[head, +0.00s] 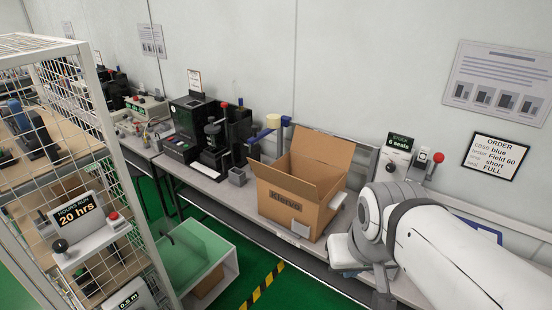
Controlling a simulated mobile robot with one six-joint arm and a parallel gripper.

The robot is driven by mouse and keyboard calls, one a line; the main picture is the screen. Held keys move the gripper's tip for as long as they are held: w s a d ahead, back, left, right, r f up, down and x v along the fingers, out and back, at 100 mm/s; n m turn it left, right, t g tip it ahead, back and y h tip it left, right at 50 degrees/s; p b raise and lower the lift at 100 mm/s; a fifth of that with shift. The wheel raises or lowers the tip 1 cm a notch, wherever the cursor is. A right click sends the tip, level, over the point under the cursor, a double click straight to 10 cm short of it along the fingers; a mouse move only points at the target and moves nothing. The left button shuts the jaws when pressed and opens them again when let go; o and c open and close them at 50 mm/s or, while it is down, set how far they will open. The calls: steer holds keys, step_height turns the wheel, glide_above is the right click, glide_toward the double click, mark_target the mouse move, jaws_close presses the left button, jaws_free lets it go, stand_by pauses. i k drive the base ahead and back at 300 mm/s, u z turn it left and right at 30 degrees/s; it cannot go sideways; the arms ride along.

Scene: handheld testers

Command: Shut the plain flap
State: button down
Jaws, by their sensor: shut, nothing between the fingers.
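An open brown cardboard box (284,212), printed "Klenvo" on its front, stands on the long bench. A broad flap (322,152) stands up at its back, and another flap (267,172) stands up at its left. No print shows on either. I cannot tell which flap is meant by plain. The box's right side is partly hard to make out. My white arm (450,250) reaches in from the lower right, with its bulky joint to the right of the box. I cannot make out my gripper's fingers.
Black testers (193,128) stand on the bench left of the box, with a small grey bin (237,177). A wire cage (95,130) and a green-topped bin (188,252) are at the left. Green floor lies in front.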

mark_target(302, 189)
steer(key=u, duration=0.05)
steer(key=i, duration=1)
steer(key=z, duration=0.05)
